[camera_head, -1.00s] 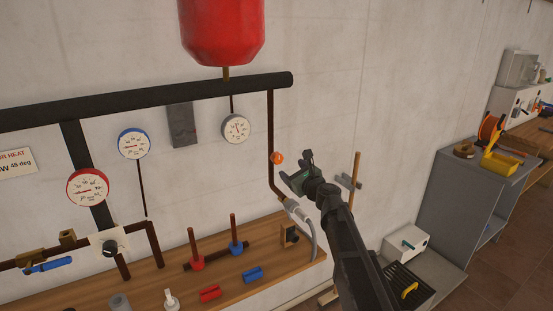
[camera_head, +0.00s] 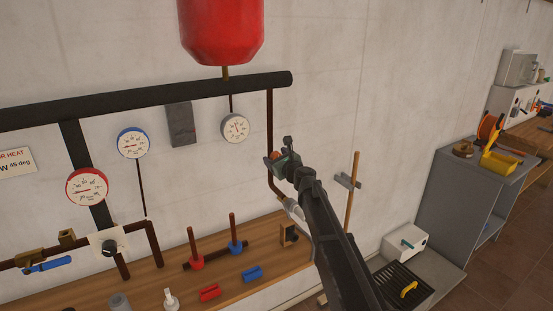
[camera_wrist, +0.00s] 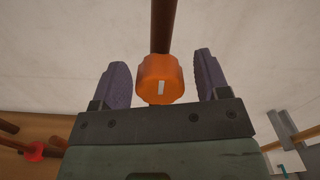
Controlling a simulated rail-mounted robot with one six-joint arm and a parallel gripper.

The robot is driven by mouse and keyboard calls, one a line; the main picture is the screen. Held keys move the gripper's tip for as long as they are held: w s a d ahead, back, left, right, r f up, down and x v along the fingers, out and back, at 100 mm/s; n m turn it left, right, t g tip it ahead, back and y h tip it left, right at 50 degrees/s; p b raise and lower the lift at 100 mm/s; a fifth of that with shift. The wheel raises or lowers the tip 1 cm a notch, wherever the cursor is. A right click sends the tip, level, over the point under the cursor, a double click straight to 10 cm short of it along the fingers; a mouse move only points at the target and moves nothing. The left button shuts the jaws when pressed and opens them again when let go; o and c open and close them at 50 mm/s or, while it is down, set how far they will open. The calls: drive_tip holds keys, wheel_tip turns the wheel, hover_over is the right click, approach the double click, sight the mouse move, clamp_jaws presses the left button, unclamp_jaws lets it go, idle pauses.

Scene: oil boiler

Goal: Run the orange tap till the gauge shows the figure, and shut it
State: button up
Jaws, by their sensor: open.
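The orange tap (camera_wrist: 160,80) is a round knob with a white mark, on a brown vertical pipe (camera_head: 270,120). In the wrist view it sits between the two fingers of my gripper (camera_wrist: 161,82). The fingers are open, with a visible gap on each side of the knob. In the head view my gripper (camera_head: 281,158) is at the tap and hides most of it. The white-faced gauge with a grey rim (camera_head: 235,128) hangs left of this pipe; its figures are too small to read.
A red vessel (camera_head: 222,30) is above the black pipe (camera_head: 150,98). Blue-rimmed (camera_head: 133,144) and red-rimmed (camera_head: 88,187) gauges are further left. A wooden shelf (camera_head: 190,268) with red and blue handles lies below. A wooden stick (camera_head: 351,205) stands right of my arm.

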drive_tip(key=c, duration=0.9)
drive_tip(key=shift+c, duration=0.2)
drive_tip(key=shift+n, duration=2.7)
drive_tip(key=o, duration=0.9)
drive_tip(key=shift+o, duration=0.2)
